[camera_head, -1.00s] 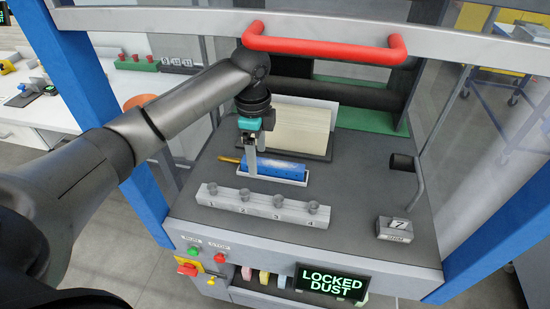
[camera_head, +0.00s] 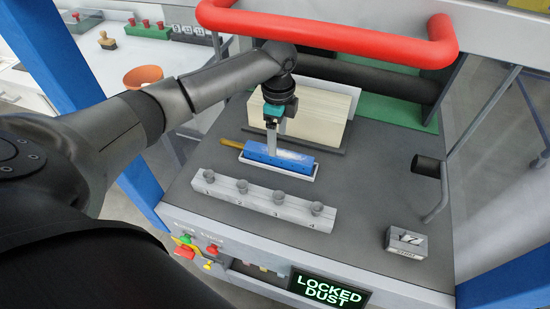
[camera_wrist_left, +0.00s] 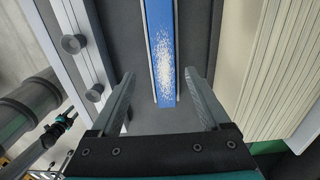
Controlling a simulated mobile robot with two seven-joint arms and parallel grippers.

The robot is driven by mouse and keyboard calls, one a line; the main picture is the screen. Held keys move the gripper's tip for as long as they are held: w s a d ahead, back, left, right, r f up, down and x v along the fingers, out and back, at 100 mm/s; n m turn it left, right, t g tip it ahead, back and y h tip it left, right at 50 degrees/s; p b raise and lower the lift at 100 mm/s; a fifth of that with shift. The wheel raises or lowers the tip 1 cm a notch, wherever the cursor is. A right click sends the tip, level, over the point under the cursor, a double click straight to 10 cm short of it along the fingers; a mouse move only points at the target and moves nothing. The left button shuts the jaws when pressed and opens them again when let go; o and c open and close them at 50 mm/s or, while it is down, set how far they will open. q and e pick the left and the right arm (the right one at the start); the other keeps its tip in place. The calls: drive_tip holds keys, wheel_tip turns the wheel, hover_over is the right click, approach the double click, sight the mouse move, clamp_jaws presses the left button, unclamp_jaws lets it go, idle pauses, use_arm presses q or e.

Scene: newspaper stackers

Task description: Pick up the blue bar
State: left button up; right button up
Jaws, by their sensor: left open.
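The blue bar (camera_head: 295,158) lies in a shallow white tray (camera_head: 290,175) on the grey worktop. Pale speckles cover part of its top, clearest in the left wrist view (camera_wrist_left: 160,25). A yellow piece (camera_head: 231,143) sticks out at its left end. My left gripper (camera_head: 273,152) points down at the bar's left part; in the head view its fingers overlap the bar. In the left wrist view the fingers (camera_wrist_left: 160,76) are open and apart, with the bar's line running between them. Contact cannot be told.
A numbered rail with several knobs (camera_head: 258,203) lies in front of the tray. A cream paper stack (camera_head: 312,112) stands close behind. A red handle bar (camera_head: 330,30) crosses above. A small block marked 7 (camera_head: 406,242) sits at right.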

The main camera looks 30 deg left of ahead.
sight(264, 154)
use_arm(q)
drive_tip(key=shift+f, duration=0.25)
drive_tip(key=shift+a+f, duration=0.1)
drive_tip(key=shift+f, duration=0.25)
drive_tip(key=f, duration=0.1)
drive_tip(key=f+b, duration=0.1)
drive_tip(key=f, duration=0.2)
drive_tip(key=shift+w+a+f, duration=0.15)
drive_tip(key=shift+a+f, duration=0.05)
drive_tip(key=shift+a, duration=0.2)
use_arm(e)
drive_tip(key=shift+w+f, duration=0.5)
drive_tip(key=shift+f, duration=0.25)
use_arm(q)
clamp_jaws()
use_arm(e)
drive_tip(key=shift+s, duration=0.15)
use_arm(q)
drive_tip(key=shift+r, duration=0.1)
